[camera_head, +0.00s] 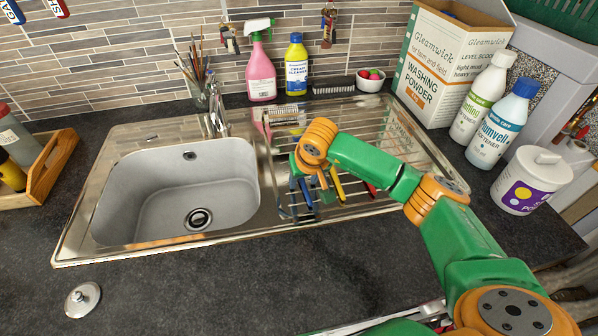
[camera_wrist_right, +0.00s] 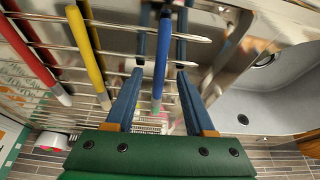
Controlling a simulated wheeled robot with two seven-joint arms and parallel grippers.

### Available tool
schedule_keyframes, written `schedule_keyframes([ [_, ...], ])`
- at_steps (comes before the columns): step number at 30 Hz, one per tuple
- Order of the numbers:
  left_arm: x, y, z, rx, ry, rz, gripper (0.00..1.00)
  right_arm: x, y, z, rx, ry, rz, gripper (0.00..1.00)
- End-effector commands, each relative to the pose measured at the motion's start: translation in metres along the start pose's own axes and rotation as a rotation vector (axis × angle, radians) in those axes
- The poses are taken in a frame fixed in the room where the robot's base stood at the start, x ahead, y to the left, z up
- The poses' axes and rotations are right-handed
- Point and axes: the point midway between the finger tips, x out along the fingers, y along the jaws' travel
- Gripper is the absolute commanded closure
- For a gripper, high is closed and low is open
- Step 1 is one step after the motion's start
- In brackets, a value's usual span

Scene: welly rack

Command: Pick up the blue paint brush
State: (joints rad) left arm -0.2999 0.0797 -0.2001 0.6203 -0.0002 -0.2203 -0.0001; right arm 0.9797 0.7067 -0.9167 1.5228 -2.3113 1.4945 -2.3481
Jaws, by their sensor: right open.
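The blue paint brush (camera_head: 305,193) lies on the wire drainer (camera_head: 385,140) right of the sink; it also shows in the right wrist view (camera_wrist_right: 161,60). My right gripper (camera_head: 302,208) is over it, with its dark blue fingers apart. In the wrist view the brush runs between the two open fingers (camera_wrist_right: 161,80), with a gap on each side. I cannot tell exactly how far down the fingertips reach. My left gripper is not in view.
A yellow brush (camera_head: 337,185) and a red brush (camera_head: 370,187) lie just right of the blue one. The sink basin (camera_head: 180,200) is at left. A pink spray bottle (camera_head: 261,75) and yellow cleaner (camera_head: 296,70) stand behind. The front worktop (camera_head: 200,295) is mostly clear.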

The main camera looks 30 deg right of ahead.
Motion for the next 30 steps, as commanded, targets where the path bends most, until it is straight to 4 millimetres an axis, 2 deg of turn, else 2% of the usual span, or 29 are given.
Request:
schedule_keyframes([
  [1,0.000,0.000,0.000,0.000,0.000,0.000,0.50,0.000,0.000,0.000,0.000,0.000,0.000,0.49],
  [6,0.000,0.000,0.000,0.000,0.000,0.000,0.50,0.000,0.000,0.000,0.000,0.000,0.000,0.95],
  [7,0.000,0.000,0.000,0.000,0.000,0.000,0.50,0.000,0.000,0.000,0.000,0.000,0.000,1.00],
  [17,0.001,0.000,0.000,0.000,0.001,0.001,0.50,-0.001,0.000,0.000,0.001,0.000,0.000,1.00],
  [22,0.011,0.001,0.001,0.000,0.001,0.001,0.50,-0.009,0.000,-0.005,0.001,0.004,0.000,1.00],
  [25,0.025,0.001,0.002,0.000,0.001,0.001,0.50,-0.027,-0.001,-0.012,-0.001,0.009,-0.001,1.00],
  [30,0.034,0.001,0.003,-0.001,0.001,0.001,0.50,-0.081,-0.033,-0.007,-0.005,0.010,-0.004,1.00],
])
